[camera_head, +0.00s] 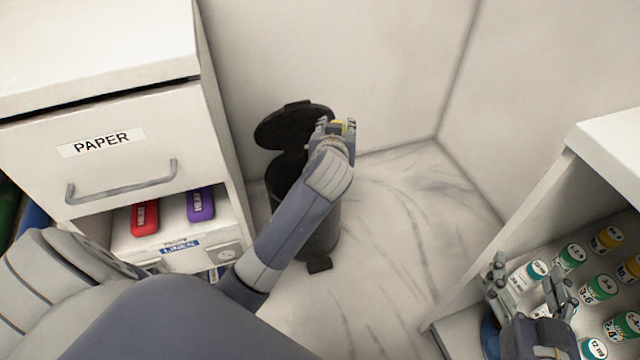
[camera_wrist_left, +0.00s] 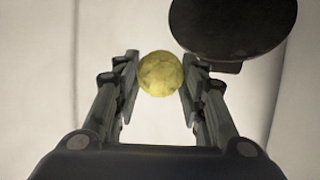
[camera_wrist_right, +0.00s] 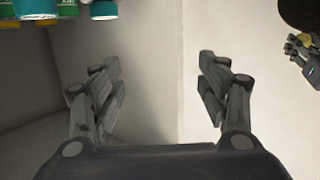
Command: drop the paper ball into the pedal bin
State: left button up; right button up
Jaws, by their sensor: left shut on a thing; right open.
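The paper ball (camera_wrist_left: 161,74) is yellow and round, held between the two fingertips of my left gripper (camera_wrist_left: 160,80) in the left wrist view. In the head view the left gripper (camera_head: 335,127) is over the bin area, beside the raised lid, and only a bit of yellow shows. The pedal bin (camera_head: 322,232) is black, with its lid (camera_head: 286,126) open; my left arm hides much of its body and opening. The lid also shows in the left wrist view (camera_wrist_left: 232,24). My right gripper (camera_head: 530,283) is open and empty, in front of the shelf of bottles at right.
A white cabinet with a PAPER drawer (camera_head: 105,170) stands left of the bin; red (camera_head: 145,218) and purple (camera_head: 200,205) items lie on its shelf. A white shelf unit (camera_head: 610,140) with several capped bottles stands at right. The marble floor (camera_head: 400,220) between is clear.

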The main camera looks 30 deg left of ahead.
jog(key=s+d+f+g+h+p, duration=0.3)
jog(key=s+d+f+g+p, duration=0.1)
jog(key=s+f+g, duration=0.5)
pick_arm(q)
jog(key=s+f, duration=0.3)
jog(key=f, duration=0.5)
jog(key=s+f, duration=0.3)
jog(key=f, duration=0.5)
jog(key=w+a+f+b, duration=0.3)
jog(key=w+a, duration=0.3)
jog(key=a, duration=0.2)
jog(key=shift+f, duration=0.65)
pick_arm(e)
jog(key=w+a+r+t+y, duration=0.2)
jog(key=w+r+t, duration=0.3)
jog(key=r, duration=0.4)
jog(key=w+a+r+t+y, duration=0.2)
jog(key=w+a+r+t, duration=0.1)
jog(key=r+t, duration=0.4)
jog(key=shift+w+r, duration=0.85)
jog(key=shift+r, duration=0.05)
pick_arm(q)
jog(key=o, duration=0.7)
pick_arm(e)
jog(key=shift+t, duration=0.3)
